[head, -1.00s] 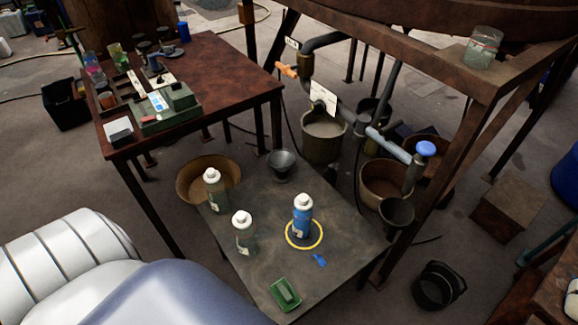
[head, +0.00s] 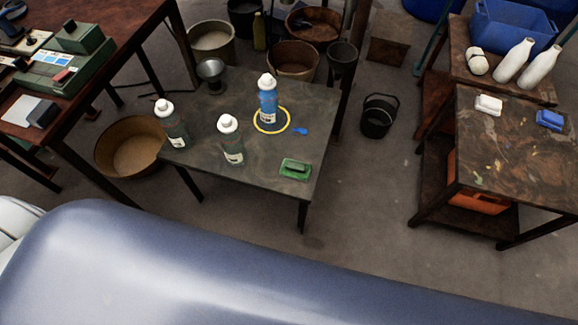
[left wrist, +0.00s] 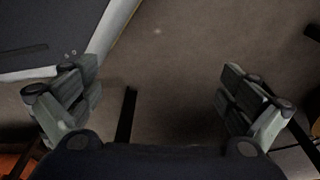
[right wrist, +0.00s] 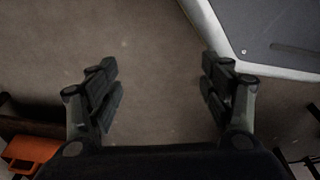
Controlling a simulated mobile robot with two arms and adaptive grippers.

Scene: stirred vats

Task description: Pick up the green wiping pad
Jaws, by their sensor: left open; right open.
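The green wiping pad (head: 295,169) lies on the front right part of the low dark table (head: 200,105) in the head view. It seems to sit in or on a flat green holder; I cannot tell which. My left gripper (left wrist: 155,95) is open and empty in the left wrist view, above bare floor. My right gripper (right wrist: 160,85) is open and empty in the right wrist view, also above floor. Neither gripper shows in the head view, and the pad shows in neither wrist view.
A blue bottle (head: 268,100) stands inside a yellow ring. Two clear white-capped bottles (head: 230,140) (head: 171,125) stand to its left. A blue patch (head: 300,131) lies right of the ring. A black bucket (head: 378,117) stands on open floor, left of another table (head: 510,160).

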